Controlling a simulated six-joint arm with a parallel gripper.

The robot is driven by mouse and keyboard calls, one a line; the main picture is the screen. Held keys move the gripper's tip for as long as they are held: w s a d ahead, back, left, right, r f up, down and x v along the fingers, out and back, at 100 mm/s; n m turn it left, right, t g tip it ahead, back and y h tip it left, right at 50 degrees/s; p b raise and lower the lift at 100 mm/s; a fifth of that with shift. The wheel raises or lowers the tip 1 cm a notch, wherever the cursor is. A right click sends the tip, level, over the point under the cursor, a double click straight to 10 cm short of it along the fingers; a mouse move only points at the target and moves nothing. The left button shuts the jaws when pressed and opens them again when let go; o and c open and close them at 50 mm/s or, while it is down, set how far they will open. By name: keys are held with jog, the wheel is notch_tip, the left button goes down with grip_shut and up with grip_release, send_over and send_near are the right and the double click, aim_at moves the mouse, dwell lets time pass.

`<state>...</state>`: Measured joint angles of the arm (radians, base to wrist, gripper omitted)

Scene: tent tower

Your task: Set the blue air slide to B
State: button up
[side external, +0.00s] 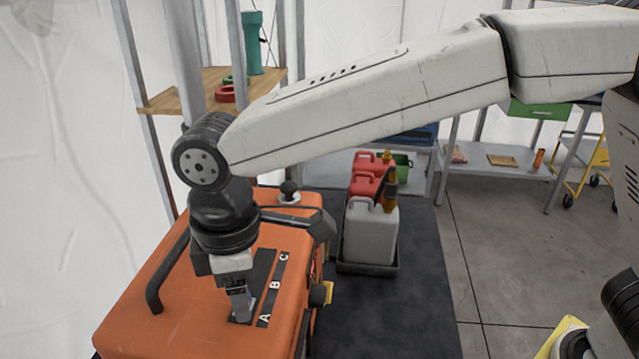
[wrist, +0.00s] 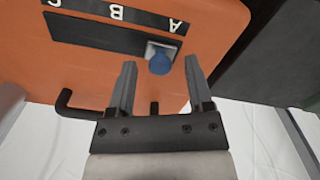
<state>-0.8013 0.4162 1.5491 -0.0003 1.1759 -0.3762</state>
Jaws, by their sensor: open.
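The blue air slide (wrist: 160,62) is a blue knob on a pale carriage at the A end of a dark slot (wrist: 95,38). The slot is on top of an orange machine (wrist: 60,77), beside a black label strip (wrist: 138,17) lettered A, B, C. In the wrist view A is at the right and C at the left. My gripper (wrist: 160,68) is open, with one finger either side of the knob and gaps between. In the side view my gripper (side external: 240,308) points down at the A end of the slot and largely hides the knob.
A black handle (side external: 163,270) stands up from the machine's left side. A black ball-topped lever (side external: 289,190) is at its back. To the right, a dark tray (side external: 367,268) holds jerrycans, including a grey one (side external: 370,235). Shelves (side external: 485,165) stand behind.

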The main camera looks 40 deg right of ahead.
grip_shut()
dwell(1.3)
